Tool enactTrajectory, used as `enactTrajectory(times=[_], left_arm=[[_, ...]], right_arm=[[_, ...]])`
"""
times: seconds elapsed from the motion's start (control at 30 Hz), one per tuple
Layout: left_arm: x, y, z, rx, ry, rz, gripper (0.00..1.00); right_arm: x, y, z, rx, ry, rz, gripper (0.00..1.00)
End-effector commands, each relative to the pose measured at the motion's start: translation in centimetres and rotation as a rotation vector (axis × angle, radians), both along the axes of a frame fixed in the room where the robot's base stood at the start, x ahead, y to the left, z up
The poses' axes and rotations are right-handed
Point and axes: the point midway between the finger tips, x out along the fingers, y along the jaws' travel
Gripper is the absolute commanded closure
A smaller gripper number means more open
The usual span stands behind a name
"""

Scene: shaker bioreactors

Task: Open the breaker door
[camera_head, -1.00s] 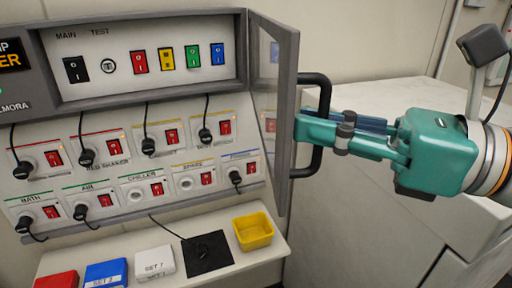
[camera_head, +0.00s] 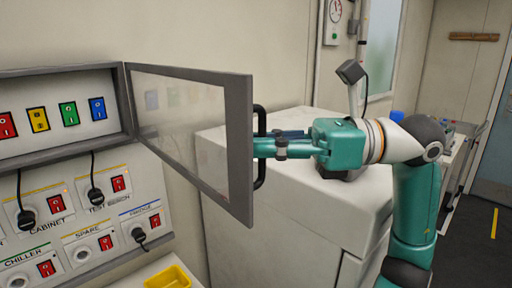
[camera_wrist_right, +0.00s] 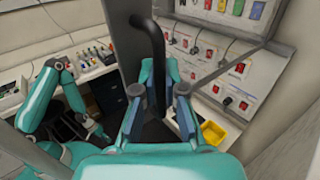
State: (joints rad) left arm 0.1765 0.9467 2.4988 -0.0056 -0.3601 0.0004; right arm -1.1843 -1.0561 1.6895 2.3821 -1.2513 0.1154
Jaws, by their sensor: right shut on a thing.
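The breaker door (camera_head: 238,140), a grey frame around a clear pane, stands swung out from the panel, hinged at the panel's right edge. Its black bar handle (camera_head: 260,150) is on the outer side of the free edge. My right gripper (camera_head: 258,147) comes in from the right and is shut on the handle. In the right wrist view the handle (camera_wrist_right: 150,45) runs down between the fingers (camera_wrist_right: 155,105); its lower end is hidden. Part of my left arm shows at the left of that view, but I cannot make out its gripper.
The breaker panel (camera_head: 20,150) holds coloured switches above and plugged sockets below. A yellow bin (camera_head: 170,278) sits on the shelf under it. A large pale cabinet (camera_head: 300,215) stands behind the door and my right arm. A wall gauge (camera_head: 335,15) is farther back.

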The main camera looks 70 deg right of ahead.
Motion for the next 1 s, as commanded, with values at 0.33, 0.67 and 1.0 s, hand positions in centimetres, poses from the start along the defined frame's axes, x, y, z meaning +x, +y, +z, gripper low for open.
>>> enactTrajectory(times=[0.33,0.67,1.0], left_arm=[[0.0,0.0,0.0,0.000,0.000,0.000,0.60],[0.0,0.0,0.0,0.000,0.000,0.000,0.60],[0.0,0.0,0.0,0.000,0.000,0.000,0.60]], right_arm=[[0.0,0.0,-0.2,-0.002,0.006,-0.002,0.64],[-0.3,-0.2,-0.2,-0.001,0.008,-0.004,0.64],[-4.7,-2.6,-0.2,0.004,0.006,-0.012,0.64]])
